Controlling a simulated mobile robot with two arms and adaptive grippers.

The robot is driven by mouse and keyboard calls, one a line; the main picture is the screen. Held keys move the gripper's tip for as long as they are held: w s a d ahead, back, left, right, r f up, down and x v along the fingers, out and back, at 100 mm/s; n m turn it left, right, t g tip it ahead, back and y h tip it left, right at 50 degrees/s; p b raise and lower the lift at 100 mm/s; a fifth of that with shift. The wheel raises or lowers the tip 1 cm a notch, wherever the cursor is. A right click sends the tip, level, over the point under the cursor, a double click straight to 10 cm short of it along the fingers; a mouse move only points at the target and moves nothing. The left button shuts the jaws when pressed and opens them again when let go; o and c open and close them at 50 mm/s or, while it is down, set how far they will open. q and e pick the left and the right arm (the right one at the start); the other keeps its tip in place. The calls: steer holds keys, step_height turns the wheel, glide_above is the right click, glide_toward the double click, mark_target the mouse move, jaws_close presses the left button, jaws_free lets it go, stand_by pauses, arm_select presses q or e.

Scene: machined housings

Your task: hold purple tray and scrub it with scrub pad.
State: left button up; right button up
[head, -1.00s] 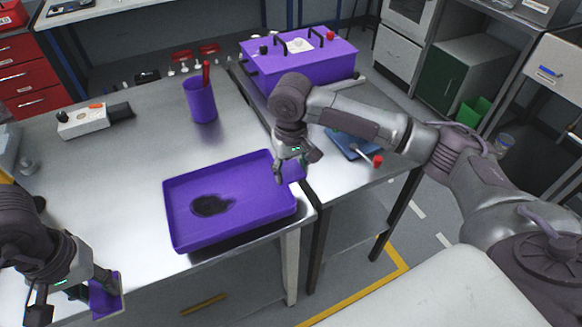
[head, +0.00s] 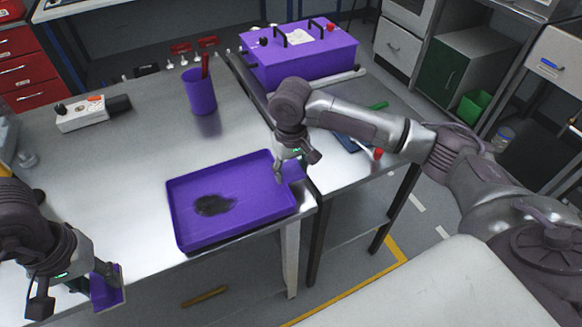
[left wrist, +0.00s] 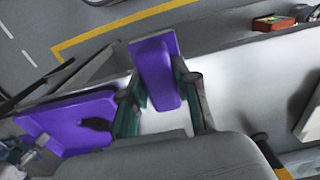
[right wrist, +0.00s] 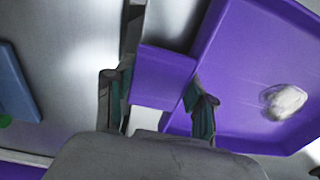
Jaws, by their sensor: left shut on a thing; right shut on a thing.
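The purple tray (head: 185,228) lies on the near right part of the metal table, with a dark patch (head: 214,205) on its floor. My right gripper (head: 282,176) is shut on the tab at the tray's right end; the right wrist view shows this tab (right wrist: 162,75) between the fingers. There the patch looks pale and shiny (right wrist: 284,101). My left gripper (head: 104,282) is shut on a purple block (left wrist: 154,65), which looks like the scrub pad. It is held at the table's near edge, left of the tray and apart from it. Fingers partly hide the block.
A purple cup (head: 201,95) with a red item stands behind the tray. A purple box (head: 305,65) with black handles is at the back right. A blue item (head: 352,143) lies right of my right gripper. The table between cup and left gripper is clear.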

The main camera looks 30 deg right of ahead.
arm_select(q)
steer(key=shift+f, duration=0.2)
arm_select(e)
steer(key=shift+f, duration=0.9)
steer(key=o, duration=1.4)
steer(key=shift+c, duration=0.2)
steer(key=c, duration=1.1)
